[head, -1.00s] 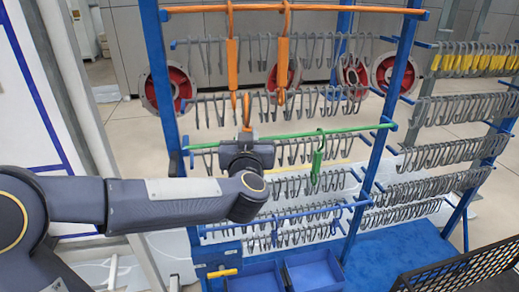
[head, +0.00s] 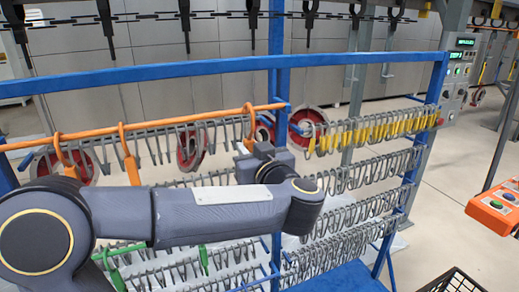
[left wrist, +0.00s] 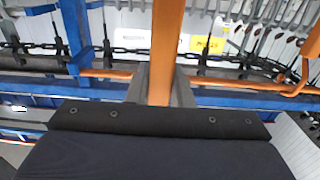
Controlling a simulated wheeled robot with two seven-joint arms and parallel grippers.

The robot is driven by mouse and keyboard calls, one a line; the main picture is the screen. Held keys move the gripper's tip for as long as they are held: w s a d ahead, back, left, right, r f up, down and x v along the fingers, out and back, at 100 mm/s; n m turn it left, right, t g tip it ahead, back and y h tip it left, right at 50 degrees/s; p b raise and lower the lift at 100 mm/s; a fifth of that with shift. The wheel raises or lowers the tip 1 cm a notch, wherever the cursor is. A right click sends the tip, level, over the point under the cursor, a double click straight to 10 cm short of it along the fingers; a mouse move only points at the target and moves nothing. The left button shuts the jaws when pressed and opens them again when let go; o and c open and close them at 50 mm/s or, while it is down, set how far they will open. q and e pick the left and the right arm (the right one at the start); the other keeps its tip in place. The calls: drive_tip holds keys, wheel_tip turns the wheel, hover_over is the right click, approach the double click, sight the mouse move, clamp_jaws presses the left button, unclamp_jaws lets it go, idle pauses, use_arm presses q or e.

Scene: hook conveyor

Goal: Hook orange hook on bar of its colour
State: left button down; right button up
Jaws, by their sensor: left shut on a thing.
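The orange bar (head: 205,117) runs across the top of the near rack in the head view. Two orange hooks (head: 128,150) hang on it at the left. My left gripper (head: 262,158) is near the bar's right end, shut on a third orange hook (head: 250,122). That hook stands upright, its curved top level with the bar; I cannot tell whether it is around the bar. In the left wrist view its orange shaft (left wrist: 166,50) is between the fingers, with the orange bar (left wrist: 235,85) behind it. My right gripper is not in view.
Rows of grey hooks (head: 360,175) hang on the rack at the right, some with yellow parts. A blue crossbar (head: 190,70) passes above the orange bar. A green hook (head: 203,259) hangs lower down. An orange control box (head: 497,207) stands at the far right.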

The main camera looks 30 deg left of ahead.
use_arm(q)
drive_tip(key=shift+w+r, duration=0.1)
drive_tip(key=shift+r, duration=0.05)
drive_tip(key=shift+w, duration=0.1)
drive_tip(key=shift+w+a, duration=0.25)
drive_tip(key=shift+a, duration=0.3)
drive_tip(key=w+a+f+b, duration=0.2)
drive_tip(key=w+a+f, duration=0.1)
drive_tip(key=w+a, duration=0.2)
drive_tip(key=shift+w+a+f+b, duration=0.25)
drive_tip(key=shift+a+b, duration=0.1)
drive_tip(key=shift+a, duration=0.4)
drive_tip(key=c, duration=1.2)
unclamp_jaws()
